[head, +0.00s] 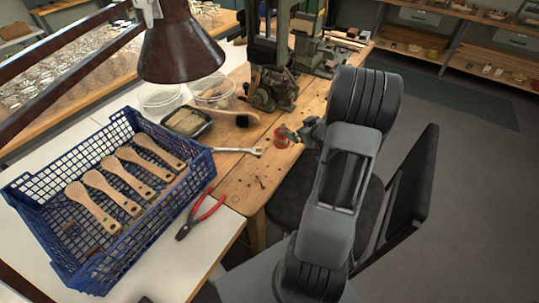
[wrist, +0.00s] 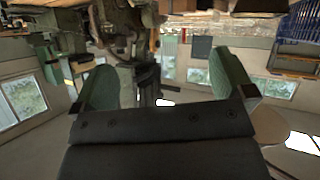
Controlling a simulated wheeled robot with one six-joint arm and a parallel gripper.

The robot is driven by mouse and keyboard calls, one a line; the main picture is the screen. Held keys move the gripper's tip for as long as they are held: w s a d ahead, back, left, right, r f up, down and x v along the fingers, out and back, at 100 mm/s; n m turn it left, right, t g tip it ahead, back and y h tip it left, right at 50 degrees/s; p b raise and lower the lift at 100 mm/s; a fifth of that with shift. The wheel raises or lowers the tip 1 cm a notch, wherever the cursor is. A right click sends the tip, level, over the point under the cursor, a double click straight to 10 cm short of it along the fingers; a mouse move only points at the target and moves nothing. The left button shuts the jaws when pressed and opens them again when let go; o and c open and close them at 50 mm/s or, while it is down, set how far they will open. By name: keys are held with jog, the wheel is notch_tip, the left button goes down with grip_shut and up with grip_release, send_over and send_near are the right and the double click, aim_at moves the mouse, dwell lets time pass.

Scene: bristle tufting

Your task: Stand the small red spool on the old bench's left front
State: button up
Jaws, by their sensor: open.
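The small red spool (head: 281,137) is on the old wooden bench (head: 236,176), near its right edge. It looks upright, but it is small and partly crowded by my gripper. My gripper (head: 294,135) reaches in from the right, with its green fingertips close beside the spool; I cannot tell whether they touch it. In the wrist view my gripper (wrist: 163,66) has its two green fingers wide apart. No spool shows between them there.
An open-ended wrench (head: 238,151) and red-handled pliers (head: 201,214) lie left of the spool. A blue crate (head: 196,160) of wooden brush handles stands on the white table at left. A brush (head: 232,118) and an old machine (head: 270,88) stand behind. The bench's front is mostly bare.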

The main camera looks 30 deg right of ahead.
jog(key=w+a+r+m+g+h, duration=0.1)
jog(key=w+a+r+g+h, duration=0.1)
jog(key=a+r+h, duration=0.45)
jog(key=s+a+r+g+y, duration=0.3)
jog(key=s+a, duration=0.6)
jog(key=a, duration=0.1)
jog(key=s+a+r+m+g+y, duration=0.1)
jog(key=s+a+r+g+y, duration=0.2)
jog(key=s+a, duration=0.6)
jog(key=shift+s+a+r+g, duration=0.25)
jog(key=shift+a+g, duration=0.05)
jog(key=shift+a, duration=0.85)
jog(key=shift+w, duration=0.1)
jog(key=shift+c, duration=0.2)
